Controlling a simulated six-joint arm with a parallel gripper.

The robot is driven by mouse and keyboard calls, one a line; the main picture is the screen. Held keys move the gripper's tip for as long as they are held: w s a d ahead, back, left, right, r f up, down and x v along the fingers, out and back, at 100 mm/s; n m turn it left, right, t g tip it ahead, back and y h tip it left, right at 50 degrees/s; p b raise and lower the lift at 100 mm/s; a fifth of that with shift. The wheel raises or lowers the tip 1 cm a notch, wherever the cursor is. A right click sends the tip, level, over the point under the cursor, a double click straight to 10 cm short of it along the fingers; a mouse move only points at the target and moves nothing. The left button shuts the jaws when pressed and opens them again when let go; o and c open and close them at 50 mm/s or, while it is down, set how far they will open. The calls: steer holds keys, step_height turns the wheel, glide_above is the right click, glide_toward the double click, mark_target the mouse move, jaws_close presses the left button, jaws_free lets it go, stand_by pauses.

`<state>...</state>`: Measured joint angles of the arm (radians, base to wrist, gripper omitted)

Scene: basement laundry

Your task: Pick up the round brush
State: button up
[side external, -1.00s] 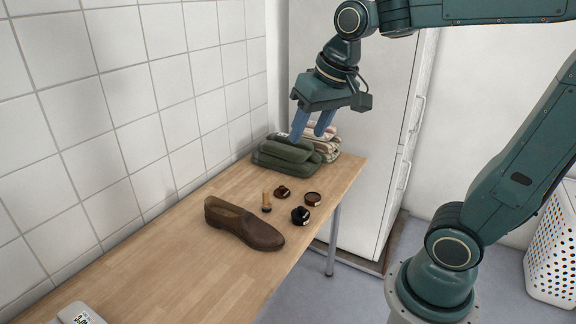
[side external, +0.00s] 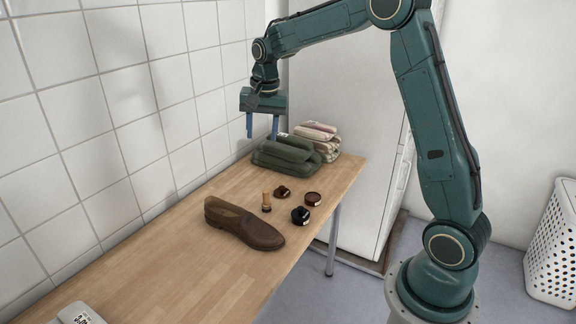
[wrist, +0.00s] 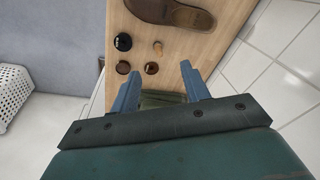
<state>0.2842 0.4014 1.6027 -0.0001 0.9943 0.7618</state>
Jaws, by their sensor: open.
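The round brush (side external: 266,203), small with an upright light wooden handle, stands on the wooden table just behind the brown shoe. It also shows in the wrist view (wrist: 158,48), beyond the fingertips. My gripper (side external: 262,138) is open and empty, with its blue fingers pointing down, well above the table. In the wrist view my gripper (wrist: 161,68) has its fingers spread apart, with nothing between them in contact.
A brown shoe (side external: 243,224) lies in front of the brush. A black jar (side external: 300,215), a brown tin (side external: 312,198) and a dark round item (side external: 282,192) stand close by. Folded green cloths (side external: 284,155) lie behind, near the tiled wall (side external: 150,130). The table's front is mostly clear.

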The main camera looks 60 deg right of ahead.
mark_target(266, 191)
steer(key=shift+w+d+f+m+g, duration=0.25)
steer(key=shift+w+d+f+m, duration=1)
steer(key=shift+f, duration=2.6)
steer(key=shift+w+d+f+m+g, duration=0.35)
steer(key=shift+w+d+f, duration=0.9)
steer(key=shift+f, duration=2.65)
steer(key=shift+w+d+f+m+g, duration=0.2)
steer(key=shift+w+d+f+m, duration=0.55)
steer(key=shift+d+f, duration=2.15)
steer(key=shift+s+a+f, duration=0.15)
steer(key=shift+a+f, duration=0.8)
steer(key=shift+f, duration=0.1)
steer(key=shift+f, duration=2.5)
jaws_close()
